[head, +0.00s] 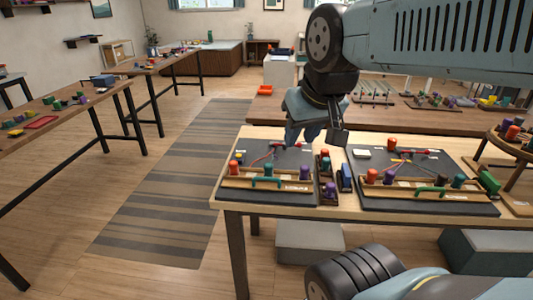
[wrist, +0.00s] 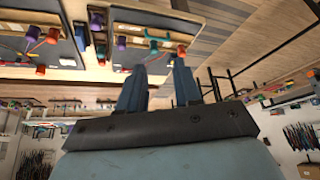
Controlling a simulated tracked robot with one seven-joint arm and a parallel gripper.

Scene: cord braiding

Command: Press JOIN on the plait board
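Two dark plait boards lie side by side on the near table, a left one (head: 285,196) and a right one (head: 460,207). Each carries a wooden bar, a green handle, coloured spools and cords meeting near a red piece. Pale labels show on them, but I cannot read JOIN on any. A pale block (head: 362,153) sits at the right board's back left corner. My gripper (head: 314,136) hangs above the back of the left board, apart from it. In the wrist view, upside down, its two fingers (wrist: 158,88) stand apart with nothing between them. The left board (wrist: 128,17) shows beyond them.
A small rack of spools (head: 326,177) and a blue block (head: 345,178) stand between the boards. A striped rug (head: 165,200) and open floor lie left.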

